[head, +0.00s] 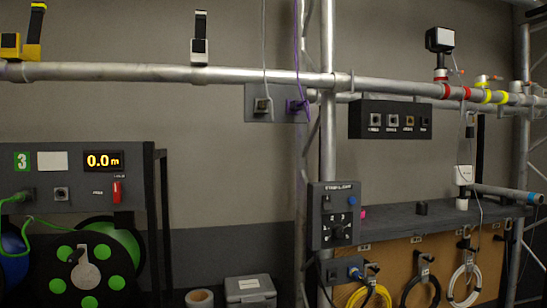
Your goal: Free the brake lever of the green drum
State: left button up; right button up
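The green drum (126,243) stands at the lower left, with a black face carrying several green discs. A pale grey lever-like piece (86,272) lies upright across its face; I cannot tell whether it is the brake lever or what holds it. A small red lever (117,191) hangs on the grey panel (75,197) above the drum, beside a display reading 0.0 m. A green cable (40,222) runs from a socket on that panel toward the drum. Neither of my grippers is in view.
A blue drum (12,254) is partly visible at the left edge. A metal truss tube (150,73) crosses above. A vertical post with a control box (334,215) stands mid-view. Coiled cables (370,296) hang at the lower right. A grey case (249,289) sits low in the middle.

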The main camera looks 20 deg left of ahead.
aim_at(117, 191)
jog(key=u, duration=1.6)
